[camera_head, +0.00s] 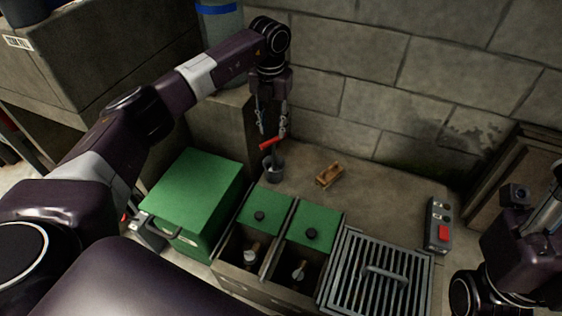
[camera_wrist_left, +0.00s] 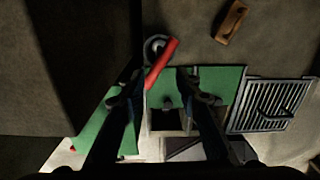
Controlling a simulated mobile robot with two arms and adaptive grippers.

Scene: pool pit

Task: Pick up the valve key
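The valve key has a red crossbar handle (camera_head: 271,143) on a dark shaft and stands in a small dark round holder (camera_head: 273,174) by the wall. In the left wrist view its red handle (camera_wrist_left: 161,63) lies slanted, just beyond and between the fingertips. My left gripper (camera_head: 272,131) points down over the key with its fingers apart; it also shows in the left wrist view (camera_wrist_left: 160,78). Nothing is between its fingers as far as I can see, and whether a fingertip touches the handle is unclear. Part of my right arm is at the lower right; its fingers are not visible.
A green box (camera_head: 197,196) stands left of the holder. Two pits with green lids (camera_head: 313,228) and a metal grate (camera_head: 360,300) lie in front. A wooden block (camera_head: 329,175) and a control box with a red button (camera_head: 438,226) are to the right. A block wall (camera_head: 400,80) is behind.

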